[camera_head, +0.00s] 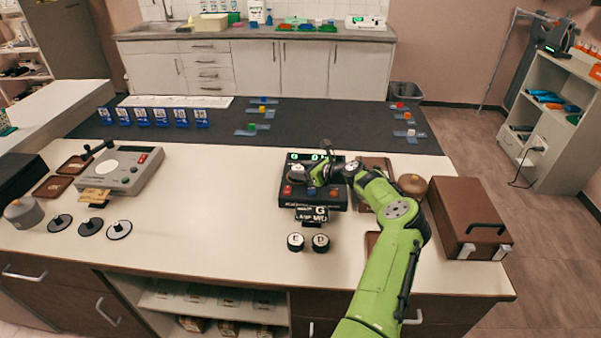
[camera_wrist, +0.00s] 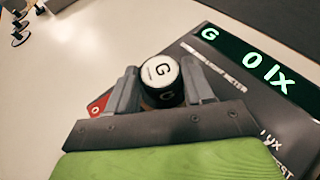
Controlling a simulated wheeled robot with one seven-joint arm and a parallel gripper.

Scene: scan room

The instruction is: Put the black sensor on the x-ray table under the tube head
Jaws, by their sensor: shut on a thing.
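My gripper (camera_wrist: 160,75) is shut on a small black cylinder with a white top marked G (camera_wrist: 160,80), the black sensor. In the head view my gripper (camera_head: 318,178) is over the black meter (camera_head: 335,200), whose display reads "G 0 lx" in the wrist view (camera_wrist: 250,70). Two similar pucks, marked E (camera_head: 295,241) and D (camera_head: 320,242), stand on the white counter in front of the meter. I cannot clearly make out an x-ray table or tube head.
A grey device with a white disc (camera_head: 121,170) stands on the counter's left side, with several dark discs (camera_head: 90,227) before it. A brown case (camera_head: 468,215) stands at the right. The counter's middle (camera_head: 220,185) is clear.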

